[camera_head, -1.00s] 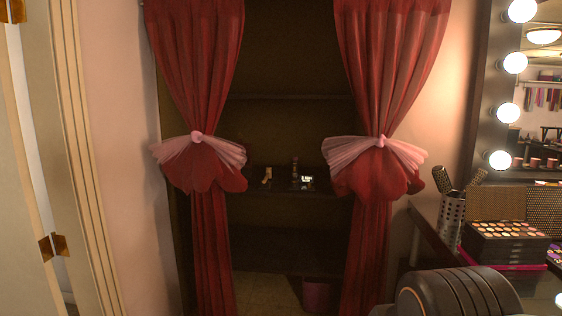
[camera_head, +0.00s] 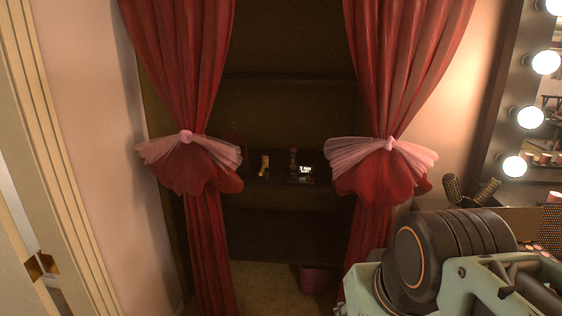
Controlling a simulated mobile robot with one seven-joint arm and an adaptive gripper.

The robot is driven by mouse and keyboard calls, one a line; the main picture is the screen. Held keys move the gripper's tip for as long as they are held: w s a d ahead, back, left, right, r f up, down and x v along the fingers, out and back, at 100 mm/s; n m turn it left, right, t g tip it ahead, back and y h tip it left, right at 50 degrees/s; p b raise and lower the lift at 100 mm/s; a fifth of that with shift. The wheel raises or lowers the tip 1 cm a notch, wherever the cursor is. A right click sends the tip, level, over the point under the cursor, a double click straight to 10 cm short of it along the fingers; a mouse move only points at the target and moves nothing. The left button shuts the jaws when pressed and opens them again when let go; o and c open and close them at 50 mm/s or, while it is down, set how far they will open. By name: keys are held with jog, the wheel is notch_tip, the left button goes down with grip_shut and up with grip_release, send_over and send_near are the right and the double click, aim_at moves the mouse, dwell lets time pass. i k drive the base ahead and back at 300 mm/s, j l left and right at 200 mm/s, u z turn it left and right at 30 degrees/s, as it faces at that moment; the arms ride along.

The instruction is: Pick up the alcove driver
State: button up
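The alcove (camera_head: 285,110) is a dark recess with shelves between two red curtains. On its middle shelf (camera_head: 280,184) stand a small tan, drill-like object (camera_head: 264,165), a slim dark upright item (camera_head: 293,163) and a dark item with a bright white patch (camera_head: 306,170). The tan object has the look of a driver, but it is small and dim. My arm shows large at the lower right, outside the alcove. Its fingertips are not clearly visible, so whether my gripper is open or holds anything cannot be seen.
The left red curtain (camera_head: 207,235) and right red curtain (camera_head: 408,60) narrow the opening. A pink bin (camera_head: 314,280) stands on the alcove floor. A door frame (camera_head: 50,150) is at the left. A vanity mirror with bulbs (camera_head: 530,117) and brushes (camera_head: 452,188) is at the right.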

aim_at(293, 152)
jog(key=i+j, duration=0.1)
jog(key=i, duration=0.5)
jog(key=i+j+z, duration=0.1)
jog(key=i, duration=0.45)
jog(key=i+j, duration=0.15)
jog(key=i, duration=0.45)
jog(key=i+j+z, duration=0.1)
jog(key=i, duration=0.45)
jog(key=i+j+u, duration=0.25)
jog(key=i, duration=0.3)
jog(key=l+z, duration=0.1)
jog(key=z, duration=0.2)
jog(key=i, duration=0.05)
